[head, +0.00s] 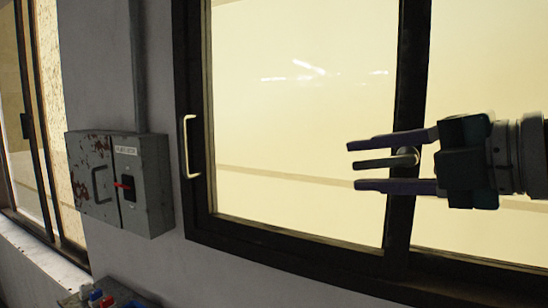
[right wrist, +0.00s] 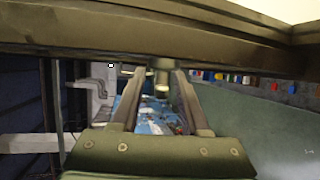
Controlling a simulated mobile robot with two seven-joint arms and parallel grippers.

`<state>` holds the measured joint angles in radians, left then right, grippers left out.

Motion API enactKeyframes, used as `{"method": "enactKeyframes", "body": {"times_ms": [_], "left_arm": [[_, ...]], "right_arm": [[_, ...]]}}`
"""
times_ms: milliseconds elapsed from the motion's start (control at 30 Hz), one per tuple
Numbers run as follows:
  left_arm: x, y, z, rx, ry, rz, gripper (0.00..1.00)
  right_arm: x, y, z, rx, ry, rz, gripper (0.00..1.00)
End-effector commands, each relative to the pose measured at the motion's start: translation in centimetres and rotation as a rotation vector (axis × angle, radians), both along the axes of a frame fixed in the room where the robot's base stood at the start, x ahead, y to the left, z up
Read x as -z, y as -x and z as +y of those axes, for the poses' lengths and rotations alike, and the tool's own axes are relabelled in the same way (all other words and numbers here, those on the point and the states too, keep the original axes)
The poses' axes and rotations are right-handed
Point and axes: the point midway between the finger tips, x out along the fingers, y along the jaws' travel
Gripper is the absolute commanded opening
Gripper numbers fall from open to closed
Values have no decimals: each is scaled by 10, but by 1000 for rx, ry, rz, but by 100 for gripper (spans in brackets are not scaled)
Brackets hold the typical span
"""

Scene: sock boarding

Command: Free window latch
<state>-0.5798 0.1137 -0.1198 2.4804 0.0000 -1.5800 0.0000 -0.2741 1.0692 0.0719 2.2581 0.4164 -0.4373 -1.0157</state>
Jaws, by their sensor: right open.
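The window latch (head: 404,157) is a pale metal lever on the dark middle upright of the window (head: 300,110). Its lever points left, roughly level. My right gripper (head: 352,165) comes in from the right and is open, one finger above the lever and one below. Gaps show between the lever and both fingers in the head view. In the right wrist view the latch (right wrist: 162,78) shows between the fingertips, close to the dark window frame (right wrist: 200,50). My left gripper is not in view.
A cream pull handle (head: 189,147) is on the window's left upright. A grey worn electrical box (head: 152,190) with a red switch hangs on the wall left of it, a conduit above. Several coloured items (head: 100,298) lie below. Another window (head: 30,120) is at far left.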

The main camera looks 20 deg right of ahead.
Motion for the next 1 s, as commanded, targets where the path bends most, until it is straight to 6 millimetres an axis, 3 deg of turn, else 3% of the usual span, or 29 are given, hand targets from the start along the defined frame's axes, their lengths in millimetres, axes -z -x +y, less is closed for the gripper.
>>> {"method": "enactKeyframes", "body": {"times_ms": [367, 733, 1000], "left_arm": [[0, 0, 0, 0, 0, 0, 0], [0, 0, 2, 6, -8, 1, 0], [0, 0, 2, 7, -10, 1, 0]], "right_arm": [[1, -2, 1, -1, 0, 0, 44], [1, -2, 1, -1, 0, 0, 2], [1, -2, 1, -1, 0, 0, 0]]}}
